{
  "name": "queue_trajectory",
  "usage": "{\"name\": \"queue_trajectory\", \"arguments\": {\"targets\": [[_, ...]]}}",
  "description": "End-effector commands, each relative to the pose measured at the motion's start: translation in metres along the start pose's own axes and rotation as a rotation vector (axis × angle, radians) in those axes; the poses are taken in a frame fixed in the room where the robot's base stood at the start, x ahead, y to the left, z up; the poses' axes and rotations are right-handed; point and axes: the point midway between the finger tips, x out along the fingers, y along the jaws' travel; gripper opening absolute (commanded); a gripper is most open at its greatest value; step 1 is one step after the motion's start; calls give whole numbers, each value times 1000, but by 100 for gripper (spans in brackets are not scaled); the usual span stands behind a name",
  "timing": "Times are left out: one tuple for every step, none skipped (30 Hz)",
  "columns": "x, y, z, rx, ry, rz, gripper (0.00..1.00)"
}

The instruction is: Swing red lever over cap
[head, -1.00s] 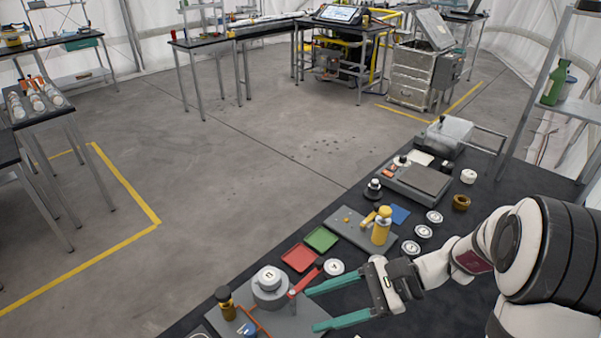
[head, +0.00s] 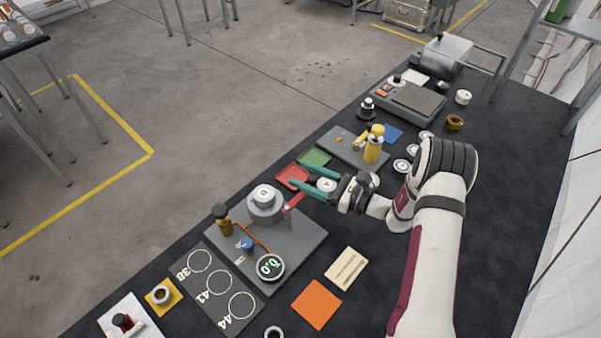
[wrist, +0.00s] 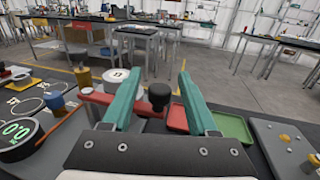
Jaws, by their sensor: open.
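The red lever (head: 293,201) is on the grey fixture plate, beside the round grey holder carrying the white-topped cap (head: 264,192). Its arm points away from the cap, not across it. My gripper (head: 297,174) has its teal fingers at the lever's free end. The left finger hides part of the lever. The cap's pale top (wrist: 117,75) shows partly behind that finger.
Red (head: 291,176) and green (head: 315,157) trays lie just beyond the fingers. A brown bottle (head: 221,217), blue knob (head: 247,243) and green-lit dial (head: 270,267) are on the fixture side. An orange square (head: 316,304) lies in front, with bare black tabletop to the right.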

Motion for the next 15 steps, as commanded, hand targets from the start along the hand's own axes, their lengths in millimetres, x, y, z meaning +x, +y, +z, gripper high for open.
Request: {"name": "queue_trajectory", "arguments": {"targets": [[6, 1, 0, 0, 0, 2, 59], [9, 0, 0, 1, 0, 2, 59], [12, 0, 0, 1, -1, 1, 59], [14, 1, 0, 1, 0, 1, 59], [15, 1, 0, 1, 0, 1, 59], [16, 0, 0, 1, 0, 1, 59], [16, 0, 0, 1, 0, 1, 59], [16, 0, 0, 1, 0, 1, 59], [16, 0, 0, 1, 0, 0, 59], [16, 0, 0, 1, 0, 0, 59], [16, 0, 0, 1, 0, 0, 59], [16, 0, 0, 1, 0, 1, 59], [16, 0, 0, 1, 0, 1, 57], [16, 0, 0, 1, 0, 1, 52], [16, 0, 0, 1, 0, 1, 45]]}}
